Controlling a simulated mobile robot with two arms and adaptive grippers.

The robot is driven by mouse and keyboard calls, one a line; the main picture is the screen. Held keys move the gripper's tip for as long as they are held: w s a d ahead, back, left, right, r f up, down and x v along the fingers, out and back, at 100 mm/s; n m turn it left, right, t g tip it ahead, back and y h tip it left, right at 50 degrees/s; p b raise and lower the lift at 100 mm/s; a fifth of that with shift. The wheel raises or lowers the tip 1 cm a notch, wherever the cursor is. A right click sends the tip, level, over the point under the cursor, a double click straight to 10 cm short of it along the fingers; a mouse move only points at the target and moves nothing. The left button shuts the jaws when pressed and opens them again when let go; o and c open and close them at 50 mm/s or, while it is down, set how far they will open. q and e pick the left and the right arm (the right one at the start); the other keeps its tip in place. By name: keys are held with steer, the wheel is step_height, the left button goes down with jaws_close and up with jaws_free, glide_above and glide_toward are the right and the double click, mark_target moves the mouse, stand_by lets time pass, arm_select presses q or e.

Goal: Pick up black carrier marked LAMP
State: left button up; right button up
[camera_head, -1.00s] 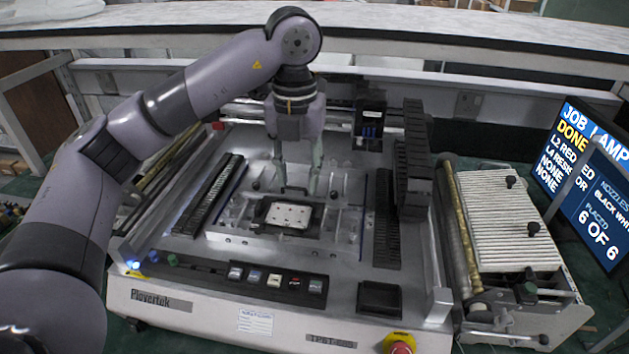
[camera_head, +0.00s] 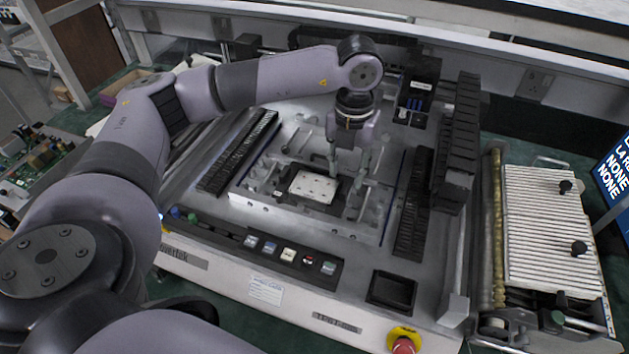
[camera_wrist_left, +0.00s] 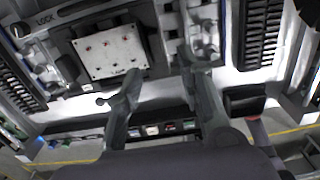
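The black carrier (camera_head: 341,194) sits in the middle of the machine bed with a white board (camera_head: 313,187) on it. The wrist view shows the carrier (camera_wrist_left: 149,33) and the board (camera_wrist_left: 108,54) with small red marks and tiny print near its front edge, too small to read surely. My left gripper (camera_head: 343,188) is open and empty, pointing down at the carrier's right side. In the wrist view its fingers (camera_wrist_left: 163,72) are spread, one near the board's front right corner and one to the right of the carrier. Contact cannot be told. My right gripper is out of view.
Metal clamps and rails (camera_head: 365,205) surround the carrier. Black slotted racks stand left (camera_head: 238,152) and right (camera_head: 412,218). A black tray (camera_head: 391,290), a row of buttons (camera_head: 288,255) and a red stop button (camera_head: 403,345) are at the front. A roller conveyor (camera_head: 545,230) is at the right.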

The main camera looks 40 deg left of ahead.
mark_target(344, 189)
arm_select(q)
steer(key=shift+s+f, duration=0.1)
steer(key=shift+f, duration=0.45)
steer(key=shift+f+p, duration=0.25)
steer(key=shift+p, duration=0.15)
steer(key=f, duration=0.1)
steer(key=f+p, duration=0.1)
steer(key=f, duration=0.1)
steer(key=shift+w+a+f+p, duration=0.2)
steer(key=shift+w+f+p, duration=0.05)
steer(key=shift+f+p, duration=0.15)
steer(key=shift+f, duration=0.45)
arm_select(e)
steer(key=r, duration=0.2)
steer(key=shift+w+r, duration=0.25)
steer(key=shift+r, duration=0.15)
arm_select(q)
jaws_close()
